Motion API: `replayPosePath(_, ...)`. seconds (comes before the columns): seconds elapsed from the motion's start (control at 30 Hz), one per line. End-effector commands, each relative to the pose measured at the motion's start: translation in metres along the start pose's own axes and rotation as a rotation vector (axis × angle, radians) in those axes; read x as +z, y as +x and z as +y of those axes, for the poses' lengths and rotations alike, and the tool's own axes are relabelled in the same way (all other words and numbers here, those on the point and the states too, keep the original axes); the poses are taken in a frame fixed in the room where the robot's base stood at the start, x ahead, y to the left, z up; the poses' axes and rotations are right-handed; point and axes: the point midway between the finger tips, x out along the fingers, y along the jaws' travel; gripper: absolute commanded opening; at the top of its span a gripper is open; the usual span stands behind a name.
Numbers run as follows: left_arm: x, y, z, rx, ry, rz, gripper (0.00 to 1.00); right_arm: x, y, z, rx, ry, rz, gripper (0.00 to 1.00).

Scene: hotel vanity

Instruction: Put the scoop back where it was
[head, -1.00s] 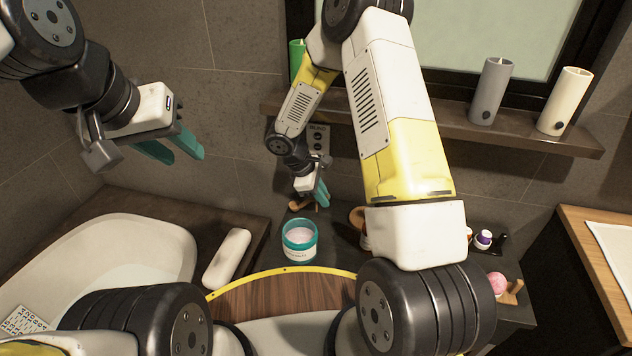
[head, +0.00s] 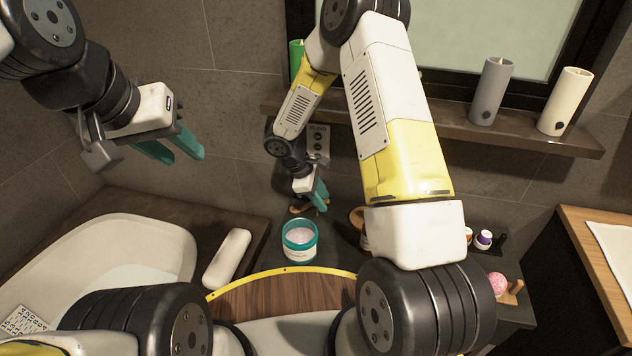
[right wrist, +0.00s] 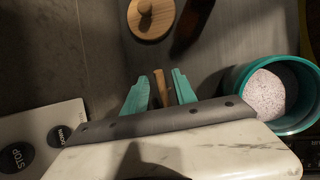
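The wooden scoop (head: 299,210) is at the back of the dark counter, under my right gripper (head: 321,195). In the right wrist view its narrow wooden handle (right wrist: 160,88) lies between the teal fingers of my right gripper (right wrist: 160,84), with a small gap on each side. That gripper looks open around the handle. The scoop's bowl is hidden. A teal jar (head: 299,252) of pale pink grains stands open in front of it; the jar also shows in the right wrist view (right wrist: 244,92). My left gripper (head: 178,149) is open and empty, high above the tub.
A round wooden lid with a knob (right wrist: 150,20) lies beside the right gripper. A panel with a STOP button (right wrist: 38,140) is on the wall behind. A white bar (head: 227,258) lies left of the jar. Candles (head: 491,92) stand on the shelf above.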

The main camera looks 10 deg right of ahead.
Motion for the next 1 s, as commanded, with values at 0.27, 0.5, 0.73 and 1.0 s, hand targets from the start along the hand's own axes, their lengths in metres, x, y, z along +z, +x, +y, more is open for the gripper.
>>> replayPosePath(0.27, 0.0, 0.0, 0.0, 0.0, 0.0, 0.0, 0.36, -0.001, -0.061, 0.001, 0.005, 0.002, 0.004, 0.33)
replayPosePath(0.5, 0.0, 0.0, 0.0, 0.0, 0.0, 0.0, 0.36, -0.001, -0.097, 0.0, 0.002, 0.0, 0.003, 0.33)
replayPosePath(0.73, 0.0, 0.0, 0.0, 0.0, 0.0, 0.0, 0.36, 0.0, -0.105, 0.0, 0.0, 0.0, 0.001, 0.33)
replayPosePath(1.0, 0.0, 0.0, 0.0, 0.0, 0.0, 0.0, 0.36, 0.0, -0.105, 0.0, 0.0, 0.0, 0.001, 0.33)
